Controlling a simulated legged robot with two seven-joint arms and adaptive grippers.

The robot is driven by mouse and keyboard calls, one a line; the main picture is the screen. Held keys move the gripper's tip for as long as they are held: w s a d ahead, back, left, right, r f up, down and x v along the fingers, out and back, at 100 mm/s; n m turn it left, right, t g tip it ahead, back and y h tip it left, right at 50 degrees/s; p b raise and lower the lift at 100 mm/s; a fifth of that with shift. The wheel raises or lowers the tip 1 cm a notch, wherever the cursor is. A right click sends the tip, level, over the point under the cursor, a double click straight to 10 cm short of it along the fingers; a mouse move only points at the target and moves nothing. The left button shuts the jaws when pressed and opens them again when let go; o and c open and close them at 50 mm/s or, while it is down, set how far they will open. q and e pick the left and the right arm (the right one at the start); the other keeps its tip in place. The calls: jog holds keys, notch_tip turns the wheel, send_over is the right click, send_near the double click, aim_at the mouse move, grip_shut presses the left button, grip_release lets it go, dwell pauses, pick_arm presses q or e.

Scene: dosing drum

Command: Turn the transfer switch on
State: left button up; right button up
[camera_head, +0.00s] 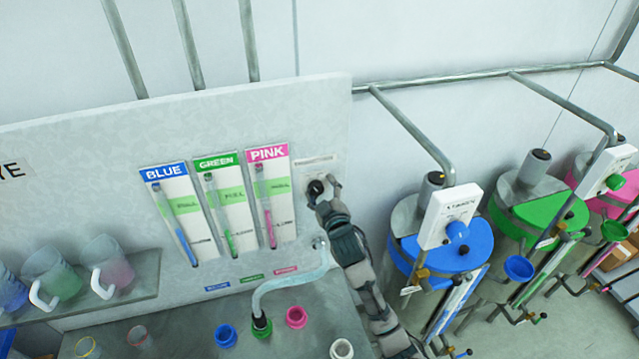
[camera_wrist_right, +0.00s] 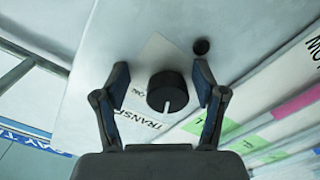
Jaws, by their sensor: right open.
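The transfer switch is a black round knob (camera_wrist_right: 167,92) with a white pointer line, on a white label plate with partly hidden "TRANSF..." lettering. In the right wrist view it sits between the two fingers of my right gripper (camera_wrist_right: 162,88), which is open with a gap on both sides of the knob. In the head view the knob (camera_head: 316,187) shows at the right part of the wall panel, and my right gripper (camera_head: 325,190) is right at it, covering part of it. The pointer's setting cannot be read for sure. My left gripper is not in view.
The panel (camera_head: 100,135) carries blue, green and pink level gauges (camera_head: 228,205). Below are a hose (camera_head: 290,283) and coloured ports (camera_head: 297,317). Mugs (camera_head: 110,265) stand on a shelf at left. Blue (camera_head: 470,245) and green (camera_head: 520,222) drums with pipes stand at right.

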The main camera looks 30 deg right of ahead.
jog(key=shift+s+a+r, duration=0.15)
jog(key=shift+a, duration=0.1)
jog(key=shift+s+a+r, duration=0.1)
jog(key=shift+a+r, duration=0.05)
jog(key=shift+a, duration=0.4)
jog(key=shift+s+a+r, duration=0.1)
jog(key=shift+a+r, duration=0.05)
jog(key=shift+a, duration=0.4)
jog(key=c, duration=1.1)
jog(key=shift+d+f, duration=0.25)
jog(key=shift+d, duration=0.25)
jog(key=shift+c, duration=0.2)
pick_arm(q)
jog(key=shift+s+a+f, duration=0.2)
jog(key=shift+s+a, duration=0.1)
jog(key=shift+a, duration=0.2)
pick_arm(e)
jog(key=shift+a+f, duration=0.1)
